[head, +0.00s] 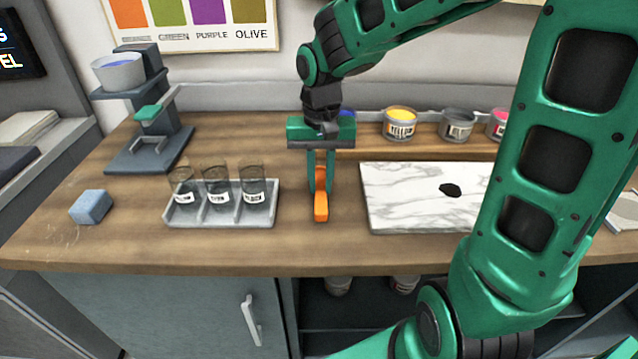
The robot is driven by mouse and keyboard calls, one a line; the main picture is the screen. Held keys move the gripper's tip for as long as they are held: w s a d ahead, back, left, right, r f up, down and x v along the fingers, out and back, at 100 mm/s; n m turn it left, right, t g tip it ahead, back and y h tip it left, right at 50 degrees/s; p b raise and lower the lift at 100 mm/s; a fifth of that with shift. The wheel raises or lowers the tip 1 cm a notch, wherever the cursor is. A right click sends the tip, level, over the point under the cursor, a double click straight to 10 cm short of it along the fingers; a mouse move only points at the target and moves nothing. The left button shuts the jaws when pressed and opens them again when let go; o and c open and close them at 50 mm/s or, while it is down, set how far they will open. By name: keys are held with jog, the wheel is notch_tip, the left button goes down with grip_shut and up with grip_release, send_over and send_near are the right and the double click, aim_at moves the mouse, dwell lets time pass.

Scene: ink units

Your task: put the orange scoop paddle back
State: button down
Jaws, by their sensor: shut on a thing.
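The orange scoop paddle (321,207) is upright between the fingers of my gripper (320,182), which points down at the middle of the counter. The gripper is shut on the paddle. The paddle's lower end is close to the wooden counter top; I cannot tell whether it touches. It is between a grey tray (223,217) with labelled glass jars on the left and a marble slab (400,212) on the right, apart from both. The fingers hide part of the paddle.
Ink tins, among them a yellow one (400,123) and a grey one (457,125), stand at the back. A dark blot (450,190) is on the slab. A blue block (91,206) and a grey stand (149,142) are at left. My arm hides the right side.

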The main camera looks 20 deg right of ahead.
aim_at(321, 188)
jog(key=shift+f, duration=0.6)
jog(key=shift+s, duration=0.1)
jog(key=c, duration=1.6)
grip_release()
jog(key=shift+r, duration=0.1)
notch_tip(321, 188, up, 12)
jog(key=shift+f, duration=0.1)
jog(key=shift+m, duration=0.9)
jog(key=s+d+f, duration=0.3)
jog(key=s+d, duration=0.3)
jog(key=s, duration=0.1)
jog(key=s+d+f, duration=0.3)
jog(key=s+d, duration=0.2)
jog(key=s, duration=0.2)
jog(key=s+d+f, duration=0.3)
jog(key=s+d, duration=0.3)
jog(key=s, duration=0.1)
jog(key=shift+s+d, duration=0.15)
jog(key=shift+d, duration=0.15)
jog(key=shift+r, duration=0.1)
